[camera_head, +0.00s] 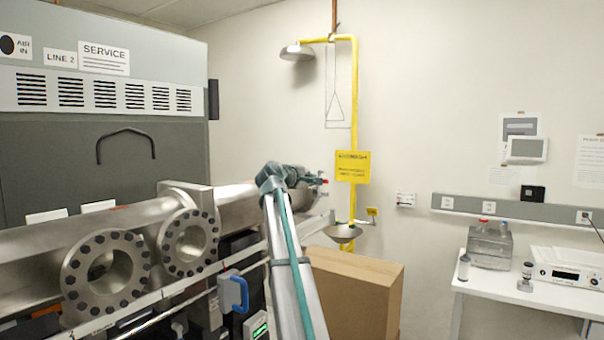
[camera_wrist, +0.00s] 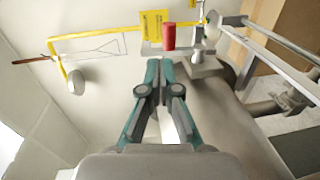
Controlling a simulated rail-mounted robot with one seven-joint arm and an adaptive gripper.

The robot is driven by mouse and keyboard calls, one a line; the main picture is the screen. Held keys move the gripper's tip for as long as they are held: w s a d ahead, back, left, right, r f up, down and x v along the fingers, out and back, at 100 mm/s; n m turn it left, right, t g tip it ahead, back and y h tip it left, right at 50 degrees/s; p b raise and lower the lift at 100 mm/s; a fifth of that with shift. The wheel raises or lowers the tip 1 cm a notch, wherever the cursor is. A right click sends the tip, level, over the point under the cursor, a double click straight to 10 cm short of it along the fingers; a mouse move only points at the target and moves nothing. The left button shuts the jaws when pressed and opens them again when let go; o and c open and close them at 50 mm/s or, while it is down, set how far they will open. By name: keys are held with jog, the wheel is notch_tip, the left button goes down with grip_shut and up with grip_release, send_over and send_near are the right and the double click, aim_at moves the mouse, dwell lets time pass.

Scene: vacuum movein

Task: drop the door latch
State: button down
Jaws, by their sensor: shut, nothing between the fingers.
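The door latch shows in the wrist view as a red cylindrical grip (camera_wrist: 168,37) beside a small metal bracket (camera_wrist: 205,62) at the end of the steel chamber. In the head view only a small red spot of it (camera_head: 325,181) shows, just right of my gripper (camera_head: 308,179). My gripper (camera_wrist: 160,68) is shut and empty in the wrist view. Its fingertips point toward the red grip and look a little short of it. I cannot tell whether they touch. The steel chamber (camera_head: 237,208) runs behind my arm, which hides part of it.
A cardboard box (camera_head: 365,290) stands right of my arm. A yellow safety shower pipe (camera_head: 354,110) with an eyewash bowl (camera_head: 342,233) is behind. A metal rail (camera_wrist: 270,42) runs close to the right of the latch. Two round flanges (camera_head: 105,275) face forward on the left.

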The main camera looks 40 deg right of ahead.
jog(key=shift+p+x, duration=0.6)
jog(key=shift+x, duration=1.2)
